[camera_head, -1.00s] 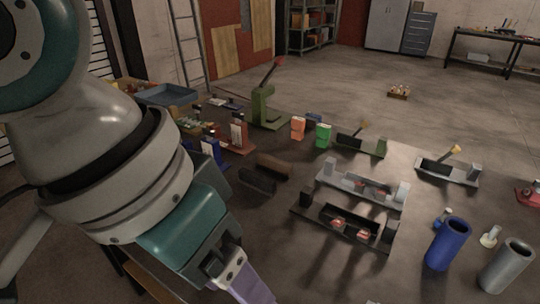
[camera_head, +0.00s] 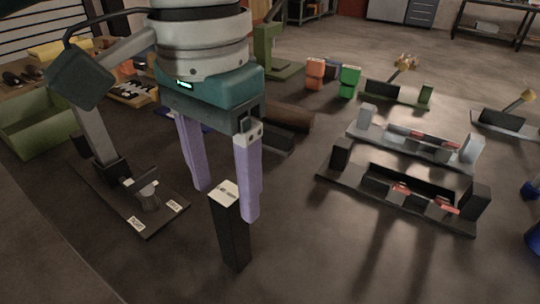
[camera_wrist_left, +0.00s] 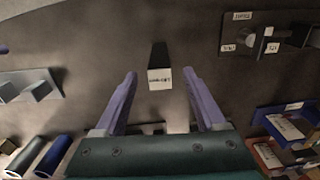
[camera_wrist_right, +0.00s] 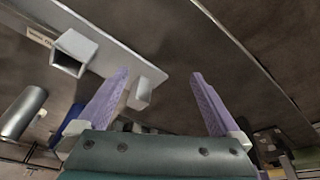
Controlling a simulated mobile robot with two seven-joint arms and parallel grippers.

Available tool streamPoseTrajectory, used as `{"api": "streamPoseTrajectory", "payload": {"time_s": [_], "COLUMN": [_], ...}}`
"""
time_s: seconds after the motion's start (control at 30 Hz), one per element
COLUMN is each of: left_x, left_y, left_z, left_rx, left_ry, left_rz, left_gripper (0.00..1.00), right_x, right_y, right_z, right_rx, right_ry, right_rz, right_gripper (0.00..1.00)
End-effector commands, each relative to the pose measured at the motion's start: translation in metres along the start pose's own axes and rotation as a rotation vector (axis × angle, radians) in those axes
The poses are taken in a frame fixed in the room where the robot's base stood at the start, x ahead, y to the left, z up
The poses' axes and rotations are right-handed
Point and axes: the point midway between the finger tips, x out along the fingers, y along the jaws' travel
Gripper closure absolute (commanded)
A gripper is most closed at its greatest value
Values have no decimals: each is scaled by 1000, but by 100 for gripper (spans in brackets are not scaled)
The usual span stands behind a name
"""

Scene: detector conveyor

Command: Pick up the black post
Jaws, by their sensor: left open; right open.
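The black post (camera_head: 233,235) stands upright on the dark table in the head view, with a pale labelled top. It also shows in the left wrist view (camera_wrist_left: 158,56), ahead of and between the fingers, with its white label facing the camera. My left gripper (camera_head: 222,203) is open, its two purple fingers pointing down around or just behind the post's top; I cannot tell if they touch it. My right gripper (camera_wrist_right: 161,75) is open and empty, away from the post.
A black fixture with labels (camera_head: 140,195) lies left of the post. A dark tray-like stand (camera_head: 390,205) and a grey one (camera_head: 410,145) are to the right. A green bin (camera_head: 40,125) is at the far left. Bare table lies right of the post.

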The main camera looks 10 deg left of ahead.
Motion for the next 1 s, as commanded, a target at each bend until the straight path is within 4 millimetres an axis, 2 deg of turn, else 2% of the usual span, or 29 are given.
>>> {"api": "streamPoseTrajectory", "payload": {"time_s": [0.3, 0.6, 1.0], "left_x": [46, 52, 51], "left_y": [1, 1, 1], "left_z": [-2, -2, -2], "left_rx": [0, 2, 2], "left_ry": [-1, 1, 1], "left_rz": [0, 0, 0], "left_gripper": [28, 28, 72], "right_x": [7, 7, 7], "right_y": [0, 0, -1], "right_z": [2, 2, 2], "right_rx": [0, 1, 3], "right_ry": [0, 1, 2], "right_rz": [0, 0, -2], "right_gripper": [0, 0, 0]}}
